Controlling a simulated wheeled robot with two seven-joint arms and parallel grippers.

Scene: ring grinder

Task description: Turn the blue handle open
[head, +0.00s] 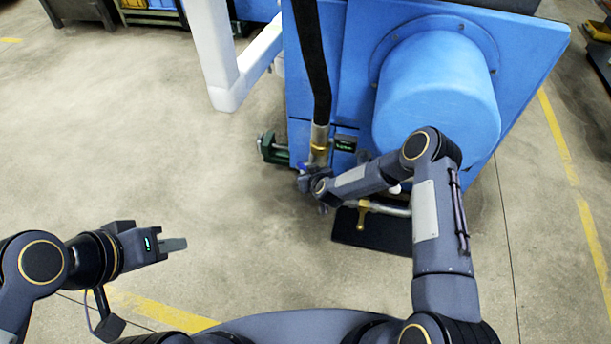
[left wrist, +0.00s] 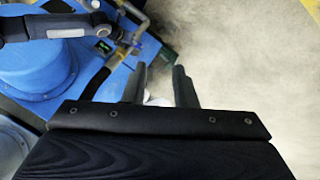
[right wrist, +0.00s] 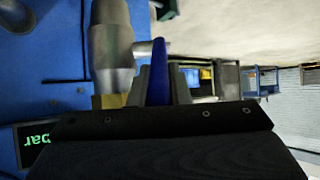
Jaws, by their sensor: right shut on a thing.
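The blue handle (right wrist: 160,75) stands between the two fingers of my right gripper (right wrist: 162,92) in the right wrist view, beside a metal valve fitting (right wrist: 112,45). The right gripper is shut on it. In the head view, my right gripper (head: 312,187) is at the pipe below the black hose, and only a bit of blue handle (head: 303,168) shows there. My left gripper (head: 176,244) is empty, over bare floor at the lower left. Its two fingers are apart in the left wrist view (left wrist: 159,88).
A large blue machine (head: 335,60) with a round drum fills the upper middle. A black hose (head: 312,60) runs down to the pipe. A lit green display (head: 344,144) sits beside it. A brass-handled valve (head: 363,212) is near a dark mat (head: 370,232). Floor at the left is clear.

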